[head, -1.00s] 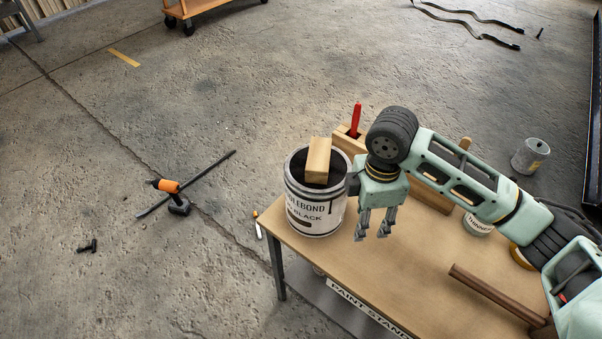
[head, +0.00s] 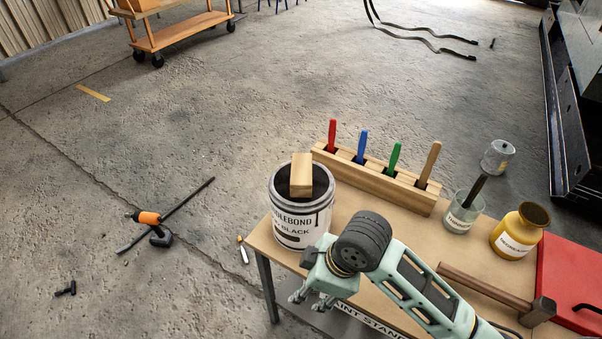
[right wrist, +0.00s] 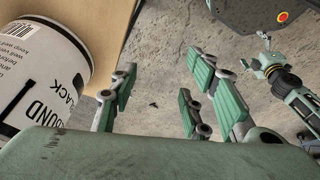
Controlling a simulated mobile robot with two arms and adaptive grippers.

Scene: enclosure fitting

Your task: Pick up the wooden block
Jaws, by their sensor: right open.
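The wooden block (head: 301,173) rests on top of the open paint can (head: 300,229), with part of it over the can's dark mouth. The can is white with black lettering and stands at the near left corner of the table. My right gripper (head: 311,302) is open and empty, in front of the can and past the table's front edge, lower than the block. In the right wrist view its fingers (right wrist: 158,105) are spread over the floor, with the can (right wrist: 38,75) to the left. The block is not seen there. My left gripper does not show in the head view.
A wooden rack (head: 378,180) with several coloured handles stands behind the can. A glass jar (head: 462,214), a yellow pot (head: 517,232), a hammer (head: 500,290) and a red box (head: 570,275) occupy the table's right side.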

